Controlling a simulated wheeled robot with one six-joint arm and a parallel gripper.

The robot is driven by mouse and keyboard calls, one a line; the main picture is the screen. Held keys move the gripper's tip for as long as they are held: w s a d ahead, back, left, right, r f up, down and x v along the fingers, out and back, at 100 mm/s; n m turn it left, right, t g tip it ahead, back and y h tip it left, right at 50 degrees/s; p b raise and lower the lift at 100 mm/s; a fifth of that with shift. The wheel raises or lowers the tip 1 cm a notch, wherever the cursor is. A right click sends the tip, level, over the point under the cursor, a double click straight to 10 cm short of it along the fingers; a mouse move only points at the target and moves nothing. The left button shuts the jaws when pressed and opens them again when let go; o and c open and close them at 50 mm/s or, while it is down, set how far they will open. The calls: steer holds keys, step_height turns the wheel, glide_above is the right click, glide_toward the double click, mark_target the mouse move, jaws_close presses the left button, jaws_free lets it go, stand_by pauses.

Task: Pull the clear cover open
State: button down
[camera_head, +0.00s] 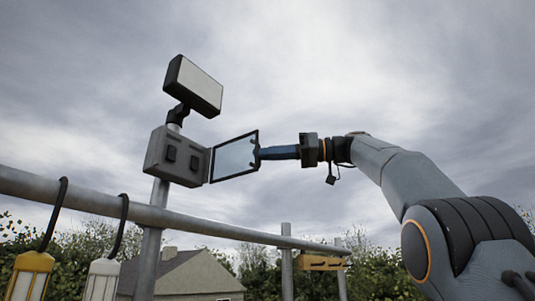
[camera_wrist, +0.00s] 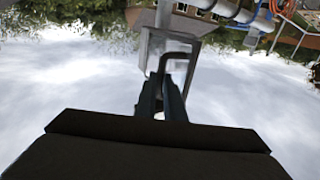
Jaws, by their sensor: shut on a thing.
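The clear cover (camera_head: 235,157) is a dark-framed see-through panel. It stands swung out to the right of a grey box (camera_head: 170,163) on a post, well away from the box's front, so it is open. Two dark switches (camera_head: 182,157) on the box face are uncovered. My gripper (camera_head: 262,153) reaches in from the right and is shut at the cover's outer edge. In the wrist view my gripper (camera_wrist: 163,98) is shut on the cover's dark handle (camera_wrist: 180,58). The cover's frame (camera_wrist: 145,50) shows behind the handle.
A floodlight (camera_head: 195,86) sits above the box. A metal rail (camera_head: 90,197) runs below it, with a yellow lantern (camera_head: 30,278) and a white lantern (camera_head: 101,280) hanging at left. A yellow level (camera_head: 322,263) is at lower right. Open air surrounds the cover.

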steer(key=shift+w+f, duration=0.2)
steer(key=c, duration=2.2)
jaws_free()
steer(key=o, duration=0.4)
steer(key=shift+w+a+f, duration=0.1)
steer(key=shift+w+a, duration=0.05)
steer(key=shift+a, duration=0.2)
steer(key=shift+c, duration=0.2)
steer(key=s+d, duration=0.1)
steer(key=d, duration=0.7)
steer(key=shift+s, duration=0.4)
